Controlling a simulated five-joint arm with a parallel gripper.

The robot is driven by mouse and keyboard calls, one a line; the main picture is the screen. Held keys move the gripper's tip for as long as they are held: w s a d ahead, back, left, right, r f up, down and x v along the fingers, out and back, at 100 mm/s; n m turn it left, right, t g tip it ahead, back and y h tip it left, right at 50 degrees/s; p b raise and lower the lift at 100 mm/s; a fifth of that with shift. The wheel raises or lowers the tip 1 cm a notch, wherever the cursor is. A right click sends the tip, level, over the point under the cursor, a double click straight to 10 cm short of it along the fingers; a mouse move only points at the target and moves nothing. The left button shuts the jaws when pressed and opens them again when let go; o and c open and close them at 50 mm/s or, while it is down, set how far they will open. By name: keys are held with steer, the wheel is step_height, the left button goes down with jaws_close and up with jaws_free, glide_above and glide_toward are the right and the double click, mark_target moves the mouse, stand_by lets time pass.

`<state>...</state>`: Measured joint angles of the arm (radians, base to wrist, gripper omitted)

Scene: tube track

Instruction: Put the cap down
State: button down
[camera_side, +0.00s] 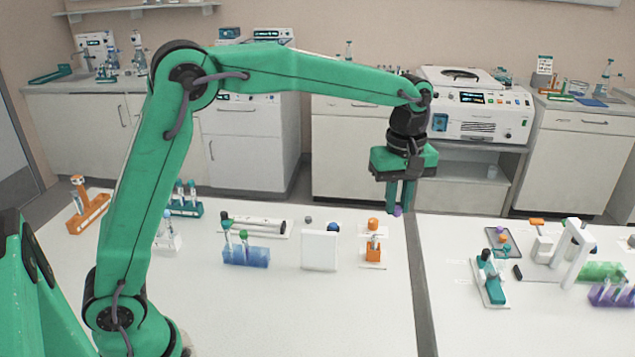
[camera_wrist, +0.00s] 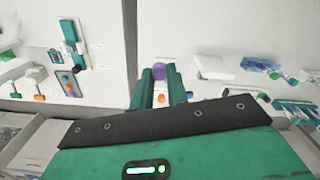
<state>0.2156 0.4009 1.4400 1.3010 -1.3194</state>
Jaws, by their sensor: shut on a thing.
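My gripper (camera_side: 401,195) is shut on a purple cap (camera_side: 398,211), whose lower part shows below the fingertips. In the wrist view the cap (camera_wrist: 159,71) sits between the two green fingers of my gripper (camera_wrist: 160,76). The cap is held in the air over the back of the work surface, near the dark gap between two white tables. A small dark tray (camera_side: 515,243) on the right table has an orange cap (camera_side: 500,230) and a purple cap on it. The tray (camera_wrist: 63,79) is left of my gripper in the wrist view.
A teal rack (camera_side: 494,284) stands on a white plate on the right table, near a white arch (camera_side: 573,240). The left table holds an orange stand (camera_side: 373,252), a white block (camera_side: 319,252) and a blue rack (camera_side: 246,256). The left table's front is clear.

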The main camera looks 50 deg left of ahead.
steer(key=w+a+f+n, duration=0.4)
steer(key=a+f+n, duration=0.1)
steer(key=a, duration=0.2)
steer(key=w+a+f+n, duration=0.5)
steer(key=a+n, duration=0.1)
steer(key=a, duration=0.1)
steer(key=shift+w+a+f, duration=0.25)
steer(key=shift+a+f, duration=0.1)
steer(key=shift+a, duration=0.05)
steer(key=shift+a, duration=0.1)
glide_above(350, 221)
step_height(350, 221, down, 7)
steer(key=shift+w+a, duration=0.1)
steer(key=shift+w, duration=0.05)
steer(key=shift+f, duration=2)
steer(key=shift+f, duration=0.1)
